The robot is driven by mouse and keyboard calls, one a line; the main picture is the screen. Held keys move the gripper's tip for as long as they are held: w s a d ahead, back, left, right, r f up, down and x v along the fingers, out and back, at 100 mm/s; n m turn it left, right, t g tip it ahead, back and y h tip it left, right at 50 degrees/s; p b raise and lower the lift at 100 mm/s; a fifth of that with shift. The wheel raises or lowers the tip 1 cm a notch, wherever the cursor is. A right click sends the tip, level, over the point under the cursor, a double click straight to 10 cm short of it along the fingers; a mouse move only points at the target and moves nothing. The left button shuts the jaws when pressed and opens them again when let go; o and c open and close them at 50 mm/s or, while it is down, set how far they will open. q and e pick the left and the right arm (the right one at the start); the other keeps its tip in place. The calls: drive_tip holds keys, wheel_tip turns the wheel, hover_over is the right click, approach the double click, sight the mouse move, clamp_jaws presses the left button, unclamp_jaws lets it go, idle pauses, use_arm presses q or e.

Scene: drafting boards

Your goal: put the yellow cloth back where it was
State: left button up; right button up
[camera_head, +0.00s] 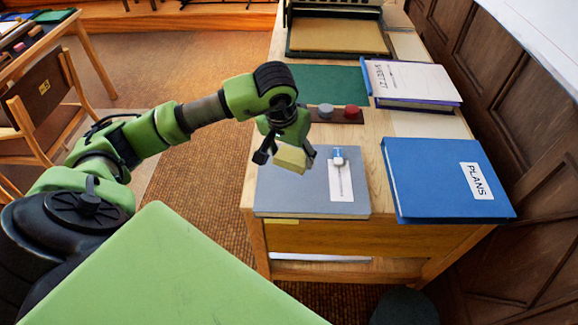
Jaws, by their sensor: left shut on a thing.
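The yellow cloth (291,159) shows as a small pale yellow block-like piece. My left gripper (286,157) is shut on it and holds it over the near left part of the wooden table (258,165). The cloth is over the grey-blue board (295,200) in the picture; I cannot tell the exact height between them. The gripper hides part of the cloth's top. My right gripper is not in view.
A white card with a blue-topped item (341,178) lies on the board. A blue PLANS binder (430,180) is to the right.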

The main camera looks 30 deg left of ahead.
sight(289, 151)
use_arm(q)
drive_tip(key=f, duration=0.1)
drive_tip(key=w+a+f, duration=0.1)
drive_tip(key=b, duration=0.1)
drive_tip(key=shift+w+a+f, duration=0.3)
drive_tip(key=shift+f, duration=0.1)
drive_tip(key=b+x, duration=0.1)
drive_tip(key=x, duration=0.2)
drive_tip(key=shift+s+f+b, duration=0.25)
drive_tip(key=shift+s+b, duration=0.05)
drive_tip(key=shift+b, duration=0.05)
drive_tip(key=shift+r, duration=0.1)
drive_tip(key=o, duration=1)
